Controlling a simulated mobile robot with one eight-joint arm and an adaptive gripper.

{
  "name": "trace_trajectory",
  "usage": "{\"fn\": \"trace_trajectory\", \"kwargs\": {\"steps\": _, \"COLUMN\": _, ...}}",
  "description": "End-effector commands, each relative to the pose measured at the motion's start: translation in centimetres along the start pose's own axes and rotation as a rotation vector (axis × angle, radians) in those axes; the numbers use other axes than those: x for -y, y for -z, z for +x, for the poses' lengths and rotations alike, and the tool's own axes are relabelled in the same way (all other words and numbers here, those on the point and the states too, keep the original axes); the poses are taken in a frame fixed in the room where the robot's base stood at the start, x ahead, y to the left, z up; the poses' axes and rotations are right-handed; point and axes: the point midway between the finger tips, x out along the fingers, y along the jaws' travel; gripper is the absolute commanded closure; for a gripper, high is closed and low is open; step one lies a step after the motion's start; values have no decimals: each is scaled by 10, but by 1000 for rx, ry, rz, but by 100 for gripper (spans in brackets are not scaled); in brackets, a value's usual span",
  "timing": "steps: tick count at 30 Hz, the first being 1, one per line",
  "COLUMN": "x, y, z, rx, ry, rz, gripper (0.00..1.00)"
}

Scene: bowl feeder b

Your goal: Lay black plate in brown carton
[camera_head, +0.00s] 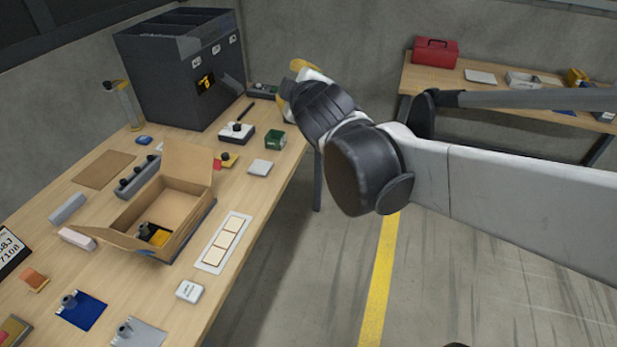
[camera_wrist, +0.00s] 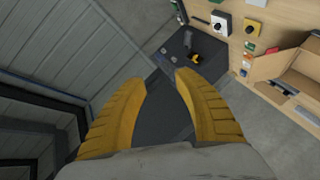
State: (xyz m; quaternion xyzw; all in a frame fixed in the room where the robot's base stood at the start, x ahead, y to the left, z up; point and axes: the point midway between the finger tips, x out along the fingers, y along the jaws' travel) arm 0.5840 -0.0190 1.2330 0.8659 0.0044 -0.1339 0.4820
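My gripper (camera_wrist: 162,80) is open in the wrist view, its two yellow fingers apart with nothing held between them. In the head view it is at the far end of the table, beside the dark feeder, partly hidden by my own wrist. The brown carton (camera_head: 185,207) stands open on the table, with a dark knobbed piece and a yellow piece inside.
The tall dark feeder (camera_head: 165,80) stands at the table's back, close to my gripper. Open floor is right of the table.

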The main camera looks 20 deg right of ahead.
Motion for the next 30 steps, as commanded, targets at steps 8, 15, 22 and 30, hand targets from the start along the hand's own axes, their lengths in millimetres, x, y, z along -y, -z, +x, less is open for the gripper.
{"fn": "trace_trajectory", "kwargs": {"steps": 8, "x": 129, "y": -104, "z": -137, "rx": 453, "ry": 349, "rz": 735, "gripper": 63}}
{"fn": "trace_trajectory", "kwargs": {"steps": 15, "x": 174, "y": -115, "z": -181, "rx": 589, "ry": 460, "rz": 916, "gripper": 63}}
{"fn": "trace_trajectory", "kwargs": {"steps": 22, "x": 174, "y": -114, "z": -181, "rx": 589, "ry": 461, "rz": 917, "gripper": 63}}
{"fn": "trace_trajectory", "kwargs": {"steps": 30, "x": 174, "y": -114, "z": -181, "rx": 589, "ry": 460, "rz": 916, "gripper": 63}}
